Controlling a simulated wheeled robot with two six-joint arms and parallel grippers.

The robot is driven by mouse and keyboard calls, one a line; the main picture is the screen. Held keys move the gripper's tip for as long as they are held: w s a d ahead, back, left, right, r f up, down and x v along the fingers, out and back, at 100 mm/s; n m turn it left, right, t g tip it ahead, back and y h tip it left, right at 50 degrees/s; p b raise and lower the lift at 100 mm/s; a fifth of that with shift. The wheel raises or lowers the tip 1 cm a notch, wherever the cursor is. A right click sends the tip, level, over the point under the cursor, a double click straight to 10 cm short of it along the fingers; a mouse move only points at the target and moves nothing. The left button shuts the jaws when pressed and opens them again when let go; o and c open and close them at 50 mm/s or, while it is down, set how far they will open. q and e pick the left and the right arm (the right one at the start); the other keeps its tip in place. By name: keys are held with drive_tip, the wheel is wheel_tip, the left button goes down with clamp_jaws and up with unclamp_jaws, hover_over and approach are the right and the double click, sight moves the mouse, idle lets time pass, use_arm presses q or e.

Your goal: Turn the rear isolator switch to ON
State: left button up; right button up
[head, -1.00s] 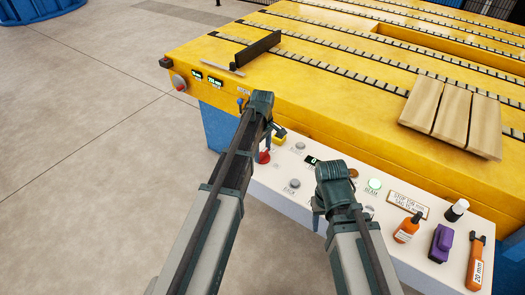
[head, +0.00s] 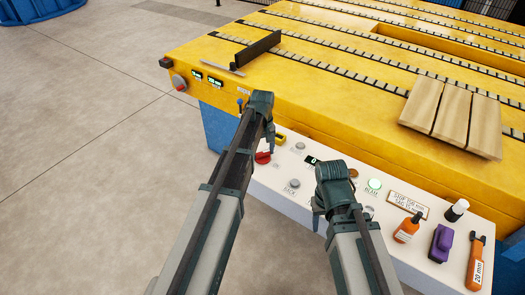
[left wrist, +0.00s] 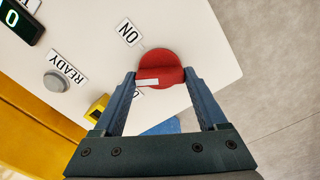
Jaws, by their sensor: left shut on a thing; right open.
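The red isolator switch (head: 263,158) is on the white control panel, at its far left end in the head view. In the left wrist view its round red knob (left wrist: 165,66) has a raised grip with a white mark. An ON label (left wrist: 128,32) is at its upper left; another label beside the knob is mostly hidden. My left gripper (left wrist: 160,84) is shut on the knob, one finger on each side. In the head view my left gripper (head: 269,143) partly covers the switch. My right gripper (head: 318,214) is open above the panel's middle, its fingers partly hidden.
A yellow part (head: 281,140) and the READY button (left wrist: 56,80) are near the switch. Wooden boards (head: 452,117) lie on the yellow table (head: 330,95).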

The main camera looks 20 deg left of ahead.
sight(262, 152)
use_arm(q)
drive_tip(key=m, duration=0.5)
drive_tip(key=shift+m, duration=0.3)
drive_tip(key=m, duration=0.5)
drive_tip(key=shift+m, duration=0.3)
drive_tip(key=o, duration=1.3)
wheel_tip(262, 152, up, 14)
drive_tip(key=p, duration=1.4)
drive_tip(key=shift+f, duration=0.1)
